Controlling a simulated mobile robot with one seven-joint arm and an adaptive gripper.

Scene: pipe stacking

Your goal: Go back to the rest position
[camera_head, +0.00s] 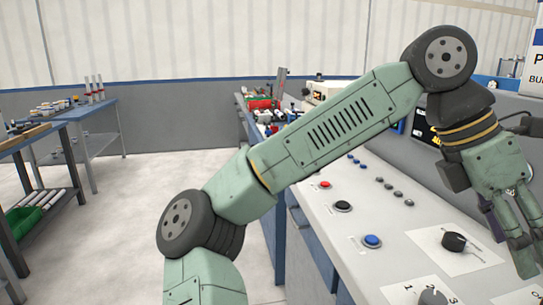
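My gripper (530,245) hangs at the right edge of the view with its fingers pointing down, above the sloped control panel. Two green fingers show side by side, and the right one is partly cut off by the picture edge. I see no object held between them, but how far apart they are is unclear. My green arm reaches from the bottom centre up to the right and then bends down to the gripper.
The light control panel (318,205) lies under my arm, with a red button (324,184), a blue button (372,241) and a black knob (455,241). A blue workbench (97,110) and a dark shelf table (60,190) stand at left. The floor (140,210) between is clear.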

